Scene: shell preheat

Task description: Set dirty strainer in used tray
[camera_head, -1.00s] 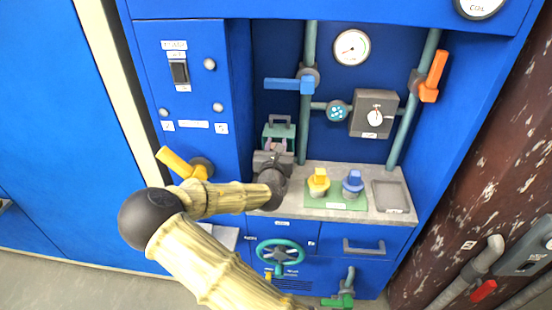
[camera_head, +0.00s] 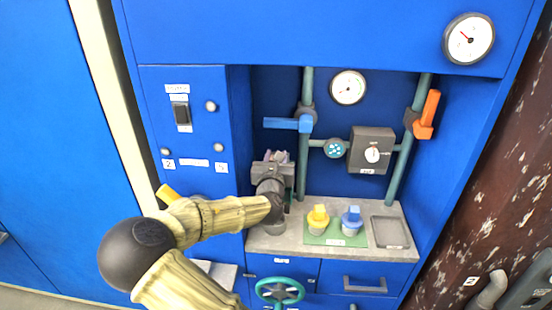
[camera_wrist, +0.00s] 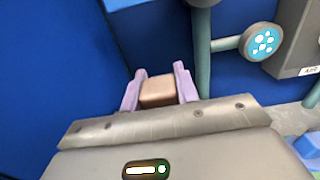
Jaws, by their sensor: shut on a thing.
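My gripper (camera_head: 278,157) is at the back left of the counter alcove, raised above the counter, its fingers pointing up and away in the head view. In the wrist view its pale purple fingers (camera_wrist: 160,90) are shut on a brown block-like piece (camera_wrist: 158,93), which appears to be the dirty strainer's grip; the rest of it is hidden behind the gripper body. A shallow grey tray (camera_head: 404,245), apparently the used tray, lies empty at the counter's right end, well apart from my gripper.
A yellow-topped piece (camera_head: 318,218) and a blue-topped piece (camera_head: 352,220) stand on a green mat (camera_head: 322,240) between my gripper and the tray. A blue valve lever (camera_head: 282,123), teal pipes and a grey box (camera_head: 371,148) hang at the back wall.

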